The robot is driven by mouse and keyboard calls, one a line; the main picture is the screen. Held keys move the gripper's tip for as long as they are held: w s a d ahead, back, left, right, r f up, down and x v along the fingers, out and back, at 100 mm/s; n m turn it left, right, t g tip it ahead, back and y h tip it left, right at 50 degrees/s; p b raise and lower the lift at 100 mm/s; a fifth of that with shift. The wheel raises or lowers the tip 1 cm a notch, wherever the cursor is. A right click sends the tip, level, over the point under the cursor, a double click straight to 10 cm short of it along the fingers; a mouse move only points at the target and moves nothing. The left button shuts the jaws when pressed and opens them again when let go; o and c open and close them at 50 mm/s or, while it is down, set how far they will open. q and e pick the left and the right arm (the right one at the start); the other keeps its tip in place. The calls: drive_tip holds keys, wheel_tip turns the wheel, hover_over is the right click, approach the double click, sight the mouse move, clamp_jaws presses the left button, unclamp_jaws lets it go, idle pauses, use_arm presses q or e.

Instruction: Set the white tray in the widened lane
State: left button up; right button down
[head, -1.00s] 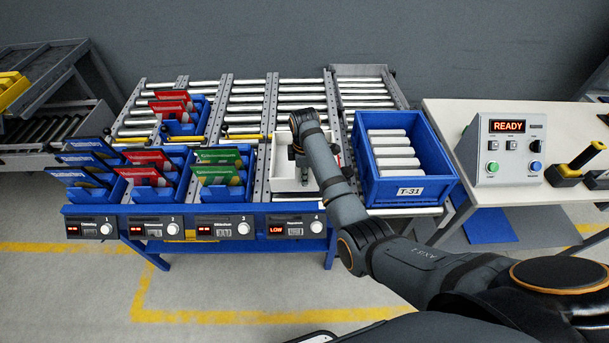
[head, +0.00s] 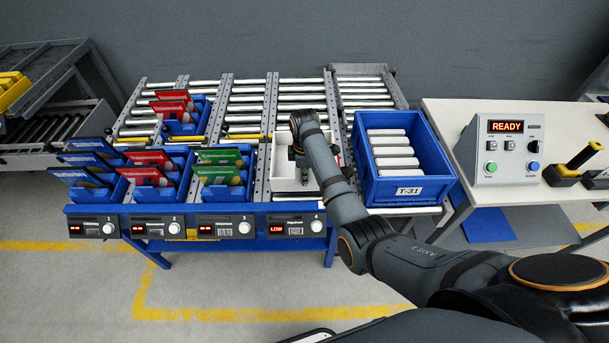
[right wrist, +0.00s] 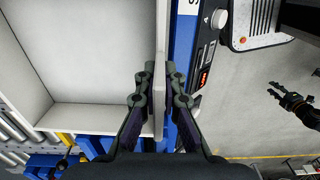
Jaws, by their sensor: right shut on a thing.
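The white tray (head: 281,181) is an open, shallow box. In the head view it is at the front end of the lane above the panel numbered 4, between that lane's rails. My right gripper (head: 298,152) is over the tray and partly hides it. In the right wrist view, the right gripper (right wrist: 158,100) is shut on the tray's wall, one finger on each side, and the tray (right wrist: 85,60) looks empty. My left gripper (right wrist: 280,92) shows small and dark at the right of that view, its fingers apart and empty. The head view does not show it.
Blue bins with red, green and blue packets (head: 222,171) stand left of the tray. A blue crate marked T-31 (head: 408,191) stands close on its right. Numbered panels (head: 296,226) line the front edge. Rollers (head: 302,97) behind the tray are bare.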

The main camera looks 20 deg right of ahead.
sight(304, 189)
drive_tip(key=shift+f, duration=0.15)
drive_tip(key=shift+f+b, duration=0.95)
drive_tip(key=shift+f, duration=1.2)
drive_tip(key=c, duration=1.4)
unclamp_jaws()
drive_tip(key=o, duration=0.4)
drive_tip(key=shift+r, duration=0.1)
wheel_tip(304, 189, up, 8)
drive_tip(key=p, duration=0.9)
